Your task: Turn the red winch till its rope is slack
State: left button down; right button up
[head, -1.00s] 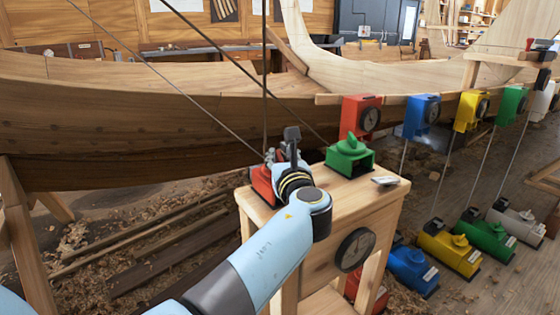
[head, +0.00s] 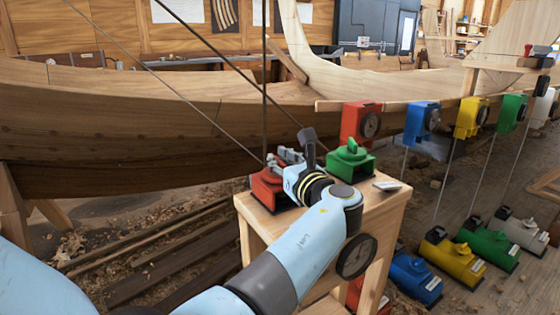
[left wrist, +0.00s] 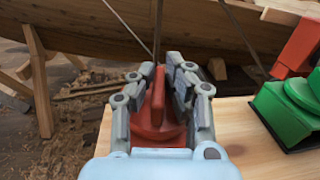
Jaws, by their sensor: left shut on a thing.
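The red winch (head: 266,188) stands on the left end of a wooden stand, partly hidden by my left arm in the head view. In the left wrist view its raised red handle (left wrist: 157,97) is between the fingers of my left gripper (left wrist: 166,90), which is shut on it. The gripper also shows in the head view (head: 285,160). Dark ropes (head: 264,75) run up from the winch area, one vertical and others slanting to the upper left. They look straight. My right gripper is not in view.
A green winch (head: 351,159) stands close to the right on the same stand (head: 385,205). A small label plate lies beside it. Red, blue, yellow and green dial boxes (head: 422,120) hang behind. The wooden hull (head: 120,125) lies beyond. More coloured winches (head: 452,250) stand on the floor.

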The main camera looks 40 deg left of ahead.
pick_arm(q)
jog(key=c, duration=1.4)
grip_release()
jog(key=shift+a, duration=0.1)
jog(key=shift+o, duration=0.2)
notch_tip(320, 180, up, 10)
jog(key=shift+o, duration=0.5)
